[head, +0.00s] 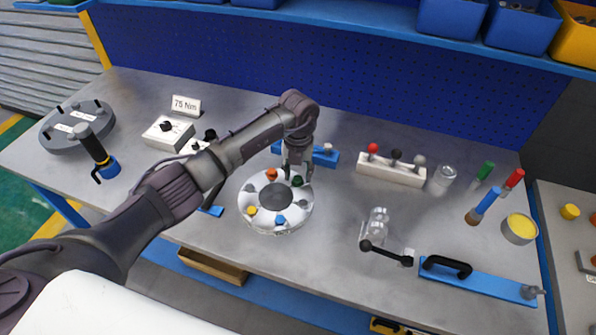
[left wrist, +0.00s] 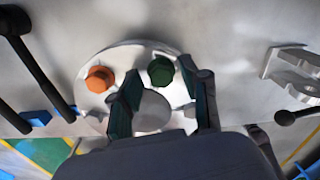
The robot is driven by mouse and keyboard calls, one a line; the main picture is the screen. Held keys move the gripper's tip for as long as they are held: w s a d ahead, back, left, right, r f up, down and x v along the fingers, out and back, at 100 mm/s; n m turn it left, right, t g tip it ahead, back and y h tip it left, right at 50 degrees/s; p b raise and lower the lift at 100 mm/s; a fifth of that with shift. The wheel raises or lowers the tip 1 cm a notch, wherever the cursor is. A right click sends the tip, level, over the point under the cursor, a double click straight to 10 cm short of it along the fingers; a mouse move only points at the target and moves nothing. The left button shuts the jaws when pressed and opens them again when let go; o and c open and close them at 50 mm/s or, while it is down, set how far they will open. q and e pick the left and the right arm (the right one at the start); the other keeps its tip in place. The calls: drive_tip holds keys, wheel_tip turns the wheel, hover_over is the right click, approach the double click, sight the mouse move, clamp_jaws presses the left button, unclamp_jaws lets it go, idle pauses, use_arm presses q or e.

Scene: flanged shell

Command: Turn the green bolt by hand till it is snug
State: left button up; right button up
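The green bolt (head: 297,181) sits on the right rear of the round white flanged shell (head: 246,217). In the left wrist view the green bolt head (left wrist: 161,71) shows between the tips of my left gripper (left wrist: 160,78), with a narrow gap on each side. In the head view my left gripper (head: 298,171) points down over the bolt, fingers apart. An orange bolt (head: 271,174) stands to its left on the flange, also in the left wrist view (left wrist: 99,79). A yellow bolt (head: 251,210) and a blue bolt (head: 280,220) are at the front. My right gripper is out of view.
A blue fixture (head: 325,157) lies behind the shell, and a white block with knobs (head: 391,172) stands right of it. A clear part and black lever (head: 383,250) are to the right. A 75 Nm sign (head: 186,105) stands at the back left.

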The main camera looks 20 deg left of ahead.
use_arm(q)
clamp_jaws()
drive_tip(key=m+b, duration=0.2)
drive_tip(key=b, duration=0.1)
drive_tip(key=shift+f+m, duration=0.15)
drive_tip(key=shift+m, duration=0.25)
drive_tip(key=m+b, duration=0.7)
drive_tip(key=m, duration=0.1)
drive_tip(key=shift+d+b, duration=0.15)
drive_tip(key=shift+b, duration=0.15)
drive_tip(key=m+b, duration=0.4)
drive_tip(key=m, duration=0.1)
drive_tip(key=shift+r, duration=0.2)
drive_tip(key=shift+r+m+b, duration=0.15)
drive_tip(key=shift+m+b, duration=0.85)
drive_tip(key=shift+m, duration=1)
drive_tip(key=shift+r, duration=0.1)
